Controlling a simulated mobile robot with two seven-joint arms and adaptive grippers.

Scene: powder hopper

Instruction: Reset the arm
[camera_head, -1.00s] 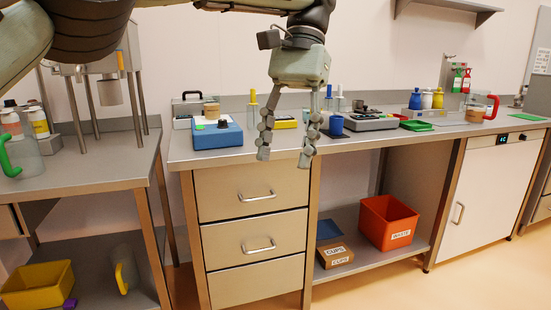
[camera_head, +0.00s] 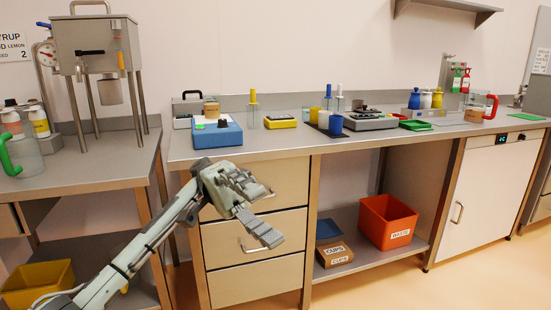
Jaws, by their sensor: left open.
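My left arm comes in from the lower left, and its gripper (camera_head: 262,212) hangs in front of the drawer unit, below the counter's front edge. The gripper is open, with nothing seen between its fingers, and it is apart from the counter and the objects on it. The fingers point down and to the right. My right gripper is not in view.
The steel counter (camera_head: 300,145) holds a blue scale (camera_head: 218,134), a blue cup (camera_head: 336,124) and a grey device (camera_head: 370,121). The hopper (camera_head: 95,45) stands at left. A red waste bin (camera_head: 388,221) and a cups box (camera_head: 334,254) sit on the shelf below.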

